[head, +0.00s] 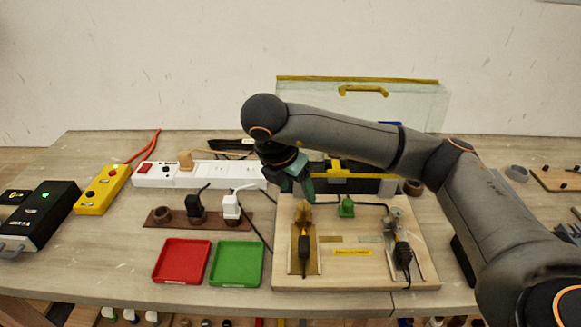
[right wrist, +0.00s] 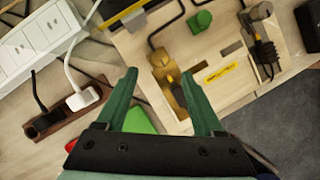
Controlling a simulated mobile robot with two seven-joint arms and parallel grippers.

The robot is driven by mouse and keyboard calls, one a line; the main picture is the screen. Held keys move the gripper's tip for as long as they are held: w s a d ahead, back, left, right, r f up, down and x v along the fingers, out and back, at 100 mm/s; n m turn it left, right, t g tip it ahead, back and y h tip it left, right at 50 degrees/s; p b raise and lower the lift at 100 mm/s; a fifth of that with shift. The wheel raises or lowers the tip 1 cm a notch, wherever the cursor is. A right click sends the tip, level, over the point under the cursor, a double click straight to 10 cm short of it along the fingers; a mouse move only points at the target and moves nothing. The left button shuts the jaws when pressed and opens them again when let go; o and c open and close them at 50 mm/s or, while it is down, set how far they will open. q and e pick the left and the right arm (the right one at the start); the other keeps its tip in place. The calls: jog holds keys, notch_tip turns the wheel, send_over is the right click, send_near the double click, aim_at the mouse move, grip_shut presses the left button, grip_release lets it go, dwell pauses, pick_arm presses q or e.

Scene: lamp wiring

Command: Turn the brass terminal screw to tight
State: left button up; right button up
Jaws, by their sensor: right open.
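The brass terminal screw (head: 303,212) stands at the top of a brass plate on the left part of a light wooden board (head: 345,277). In the right wrist view the brass screw (right wrist: 161,59) shows just beyond and between the fingertips. A black cable plug with a yellow band sits right below it. My right gripper (head: 305,194) has green fingers and points down just above the screw. In the right wrist view the right gripper (right wrist: 159,75) is open, with nothing between its fingers. Whether a finger touches the screw cannot be told. My left gripper is not in view.
A silver terminal (head: 396,217) and a green knob (head: 346,207) share the board. A red tray (head: 181,262) and a green tray (head: 236,264) lie left of it. A white power strip (head: 200,174) and a clear panel (head: 420,105) stand behind. Cables cross the board.

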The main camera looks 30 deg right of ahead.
jog(key=v, duration=0.5)
jog(key=shift+p, duration=0.4)
